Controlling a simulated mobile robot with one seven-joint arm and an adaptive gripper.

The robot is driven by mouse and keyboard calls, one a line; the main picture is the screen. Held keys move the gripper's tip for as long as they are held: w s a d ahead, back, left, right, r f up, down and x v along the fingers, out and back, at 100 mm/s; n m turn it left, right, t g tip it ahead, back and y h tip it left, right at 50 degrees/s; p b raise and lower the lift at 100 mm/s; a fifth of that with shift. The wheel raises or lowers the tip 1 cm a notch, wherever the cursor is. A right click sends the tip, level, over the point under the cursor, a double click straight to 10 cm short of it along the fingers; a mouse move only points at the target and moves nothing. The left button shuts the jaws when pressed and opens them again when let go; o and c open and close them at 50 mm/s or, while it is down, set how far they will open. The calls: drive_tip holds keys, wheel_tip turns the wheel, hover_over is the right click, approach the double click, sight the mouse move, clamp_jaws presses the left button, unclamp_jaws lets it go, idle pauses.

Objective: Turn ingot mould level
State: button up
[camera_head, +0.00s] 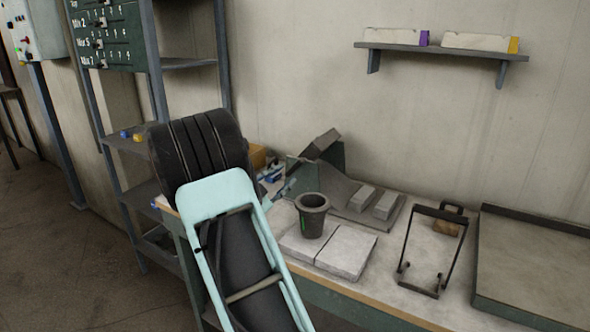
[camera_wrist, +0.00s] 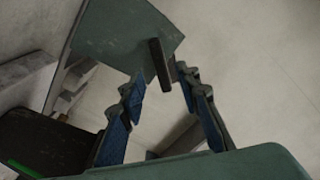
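A dark grey block, which looks like the ingot mould (camera_head: 322,143), sits tilted on top of a green-grey stand (camera_head: 332,163) at the back of the bench. My gripper (camera_head: 284,186) is low in front of the stand's left side, partly hidden by my arm. In the wrist view my gripper (camera_wrist: 161,76) is open. A short dark bar (camera_wrist: 159,62) shows between its fingertips, against a green-grey plate (camera_wrist: 120,38). A gap shows on the left side of the bar. I cannot tell whether the right fingertip touches it.
A dark crucible (camera_head: 312,222) with a green mark stands on pale slabs (camera_head: 346,252) close right of my gripper. Two grey blocks (camera_head: 374,202) lie behind it. A black frame (camera_head: 405,240) stands further right. A wall shelf (camera_head: 440,49) hangs above.

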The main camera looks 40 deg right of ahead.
sight(292, 170)
drive_tip(key=x, duration=0.7)
clamp_jaws()
idle(0.3)
